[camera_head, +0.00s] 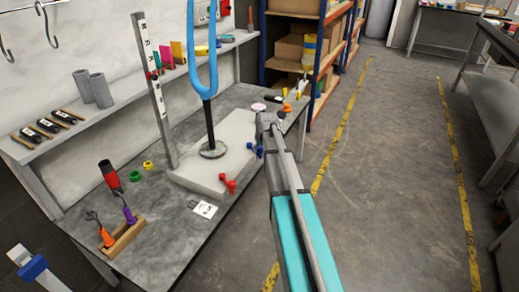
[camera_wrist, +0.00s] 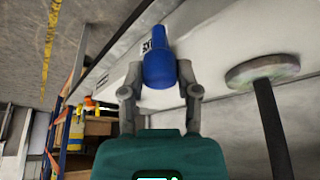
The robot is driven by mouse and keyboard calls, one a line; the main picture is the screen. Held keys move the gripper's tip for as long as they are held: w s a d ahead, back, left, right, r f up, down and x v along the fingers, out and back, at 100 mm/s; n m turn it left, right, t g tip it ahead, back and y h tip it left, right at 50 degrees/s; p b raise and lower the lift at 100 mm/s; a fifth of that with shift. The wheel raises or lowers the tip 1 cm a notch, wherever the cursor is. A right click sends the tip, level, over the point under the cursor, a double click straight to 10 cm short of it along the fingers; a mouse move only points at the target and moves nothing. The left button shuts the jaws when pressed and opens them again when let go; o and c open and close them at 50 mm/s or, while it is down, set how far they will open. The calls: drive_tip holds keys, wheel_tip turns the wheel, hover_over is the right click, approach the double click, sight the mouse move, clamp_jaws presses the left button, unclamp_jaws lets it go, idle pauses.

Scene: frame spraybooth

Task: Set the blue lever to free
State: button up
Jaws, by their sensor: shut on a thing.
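The blue lever (camera_wrist: 157,70) stands between the two fingers of my gripper (camera_wrist: 162,66) in the wrist view. The fingers touch it from both sides, and my gripper is shut on it. A dark-lettered label, partly hidden and not fully readable, is beside it on the pale base (camera_wrist: 210,76). In the head view, a small part of the blue lever (camera_head: 250,147) shows at the right side of the base (camera_head: 207,173). My gripper there (camera_head: 258,146) is mostly hidden by my wrist. Which setting the lever is at, I cannot tell.
A black post with a round foot (camera_head: 212,151) carries a blue loop (camera_head: 188,60) on the base. A red lever (camera_head: 228,185) is at the base's front corner. A slotted upright (camera_head: 153,95) stands left. Bench clutter includes a wooden tool holder (camera_head: 122,238) and a card (camera_head: 205,209).

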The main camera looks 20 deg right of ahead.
clamp_jaws()
drive_tip(key=shift+a, duration=0.2)
